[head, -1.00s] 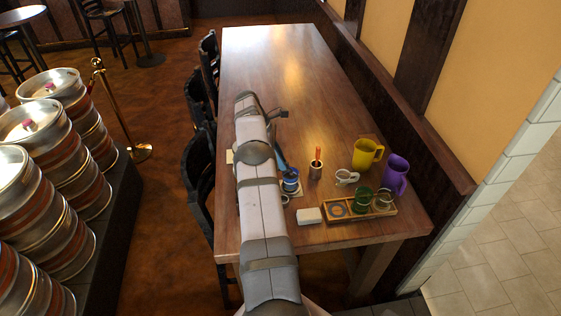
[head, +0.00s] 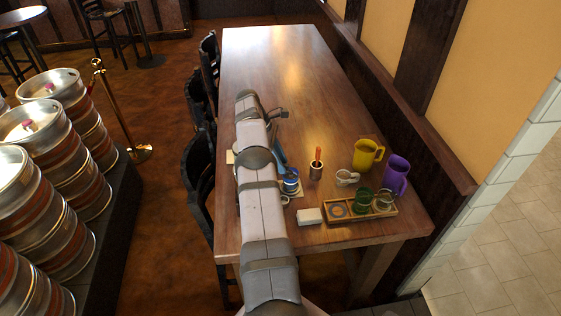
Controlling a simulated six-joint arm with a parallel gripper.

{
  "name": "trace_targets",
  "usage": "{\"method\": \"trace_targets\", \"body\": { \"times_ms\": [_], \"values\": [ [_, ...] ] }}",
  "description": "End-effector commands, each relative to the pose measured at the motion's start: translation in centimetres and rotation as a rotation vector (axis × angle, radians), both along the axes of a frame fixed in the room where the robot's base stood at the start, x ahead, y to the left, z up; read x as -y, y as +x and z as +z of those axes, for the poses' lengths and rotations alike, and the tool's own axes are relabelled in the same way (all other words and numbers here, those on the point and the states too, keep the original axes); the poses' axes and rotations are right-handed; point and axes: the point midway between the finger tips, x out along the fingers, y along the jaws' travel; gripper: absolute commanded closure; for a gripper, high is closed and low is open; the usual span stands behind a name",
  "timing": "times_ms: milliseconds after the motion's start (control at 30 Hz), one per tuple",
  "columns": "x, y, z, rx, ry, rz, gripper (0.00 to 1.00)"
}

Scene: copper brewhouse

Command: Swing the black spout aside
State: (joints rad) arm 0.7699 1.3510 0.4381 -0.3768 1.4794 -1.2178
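I cannot pick out a black spout for certain. A small dark part (head: 278,113) sticks out to the right of my arm's far end above the wooden table; I cannot tell whether it belongs to my gripper. My arm reaches up the left part of the table and hides what lies behind it. My gripper's fingers cannot be made out. Just right of my arm, a slanted blue piece (head: 279,154) rises above a blue cup-like thing (head: 291,183) on a light coaster.
The table's far half is clear.

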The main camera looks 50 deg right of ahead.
Motion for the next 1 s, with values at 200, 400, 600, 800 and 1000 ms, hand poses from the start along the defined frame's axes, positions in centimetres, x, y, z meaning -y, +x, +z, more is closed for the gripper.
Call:
{"method": "trace_targets", "body": {
  "times_ms": [200, 400, 600, 800, 1000],
  "values": [
    [0.1, 0.1, 1.9, 0.003, -0.003, 0.001, 0.70],
    [0.1, 0.1, 5.7, 0.004, -0.004, 0.000, 0.70],
    [0.0, 0.0, 8.7, 0.002, -0.001, 0.001, 0.70],
    [0.0, 0.0, 9.7, 0.001, 0.000, 0.000, 0.70],
    [0.0, 0.0, 9.9, 0.002, -0.001, -0.001, 0.70]
  ]
}}
